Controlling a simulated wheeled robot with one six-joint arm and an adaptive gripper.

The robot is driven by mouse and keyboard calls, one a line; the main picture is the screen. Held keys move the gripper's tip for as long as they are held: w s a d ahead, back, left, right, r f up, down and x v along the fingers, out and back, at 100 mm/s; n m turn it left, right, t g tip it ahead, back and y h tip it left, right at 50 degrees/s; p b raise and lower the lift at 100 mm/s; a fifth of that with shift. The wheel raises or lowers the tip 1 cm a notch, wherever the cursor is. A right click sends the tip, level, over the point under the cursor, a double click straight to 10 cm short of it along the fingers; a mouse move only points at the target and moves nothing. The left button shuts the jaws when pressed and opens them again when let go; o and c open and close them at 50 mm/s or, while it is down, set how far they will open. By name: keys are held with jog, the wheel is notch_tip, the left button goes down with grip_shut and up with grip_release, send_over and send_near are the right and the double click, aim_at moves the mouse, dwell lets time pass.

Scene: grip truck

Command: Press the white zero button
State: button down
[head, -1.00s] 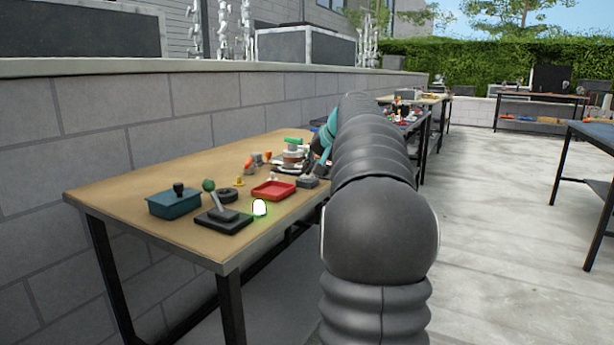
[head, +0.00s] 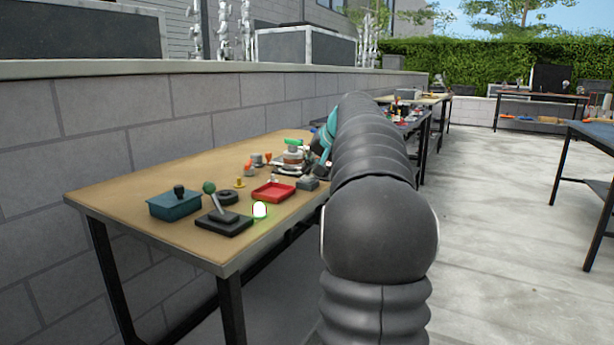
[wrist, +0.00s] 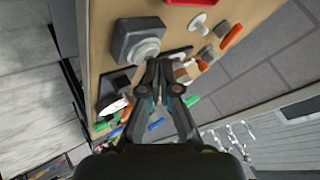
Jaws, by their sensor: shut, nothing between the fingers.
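A dark grey box with a pale round button (wrist: 145,48) on its top lies just beyond my fingertips in the wrist view. I cannot read any mark on the button. My gripper (wrist: 160,78) is shut and empty, with its tips close to the button's lower right edge in the picture. I cannot tell whether they touch it. In the head view a small grey box (head: 308,184) stands right of the red tray, close to my arm; it looks like the same box.
The wooden table (head: 140,200) also holds a red tray (head: 273,190), a teal box (head: 174,204), a lever on a black base (head: 224,223) and a glowing lamp (head: 260,209). Several small parts lie farther back. A block wall (head: 100,130) runs behind the table.

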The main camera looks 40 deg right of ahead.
aim_at(309, 177)
jog(key=shift+r, duration=0.15)
notch_tip(309, 177, up, 6)
jog(key=p, duration=0.5)
dwell(0.8)
